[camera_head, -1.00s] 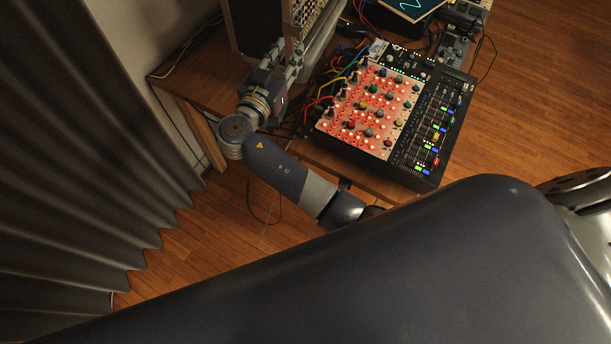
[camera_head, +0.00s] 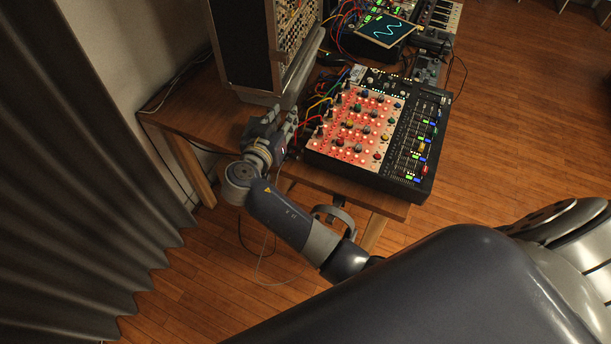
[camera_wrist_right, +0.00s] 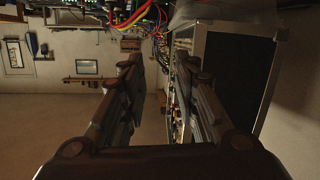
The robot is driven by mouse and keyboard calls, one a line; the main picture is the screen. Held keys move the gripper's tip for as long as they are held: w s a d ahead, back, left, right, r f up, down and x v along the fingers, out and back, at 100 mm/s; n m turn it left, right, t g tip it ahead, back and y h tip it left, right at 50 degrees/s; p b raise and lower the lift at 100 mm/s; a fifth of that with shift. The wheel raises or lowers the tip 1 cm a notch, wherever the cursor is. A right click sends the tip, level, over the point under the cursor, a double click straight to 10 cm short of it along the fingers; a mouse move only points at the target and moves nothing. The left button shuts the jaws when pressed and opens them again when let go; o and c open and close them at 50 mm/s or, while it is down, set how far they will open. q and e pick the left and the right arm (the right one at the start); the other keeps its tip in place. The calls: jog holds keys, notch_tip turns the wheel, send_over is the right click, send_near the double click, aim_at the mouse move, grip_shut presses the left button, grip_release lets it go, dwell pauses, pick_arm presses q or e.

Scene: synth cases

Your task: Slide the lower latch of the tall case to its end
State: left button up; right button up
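The tall case (camera_head: 240,45) is black with silver edge trim and stands at the back left of the wooden table, its panel of modules (camera_head: 296,32) facing right. In the right wrist view its dark side and pale metal edge (camera_wrist_right: 273,78) stand behind and right of the right-hand finger. I cannot make out the lower latch in either view. My right gripper (camera_head: 277,122) is near the table's left front edge, just in front of the case's lower front corner. In the wrist view its fingers (camera_wrist_right: 165,100) are wide apart with nothing between them. My left gripper is out of view.
A mixer-like synth (camera_head: 350,135) with lit red knobs and faders lies right of my right gripper, with coloured cables between them. A grey curtain (camera_head: 85,190) hangs at left. Wooden floor is clear at right.

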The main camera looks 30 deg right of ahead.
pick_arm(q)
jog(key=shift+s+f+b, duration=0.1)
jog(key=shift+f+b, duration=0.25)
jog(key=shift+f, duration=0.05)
pick_arm(e)
jog(key=s+d+f+n+g+y, duration=0.1)
jog(key=s+f, duration=0.3)
jog(key=f, duration=0.3)
jog(key=s+f+n+g+y, duration=0.2)
jog(key=s+f, duration=0.3)
jog(key=f, duration=0.1)
jog(key=shift+d+f+g+y, duration=0.3)
jog(key=shift+d+f, duration=0.05)
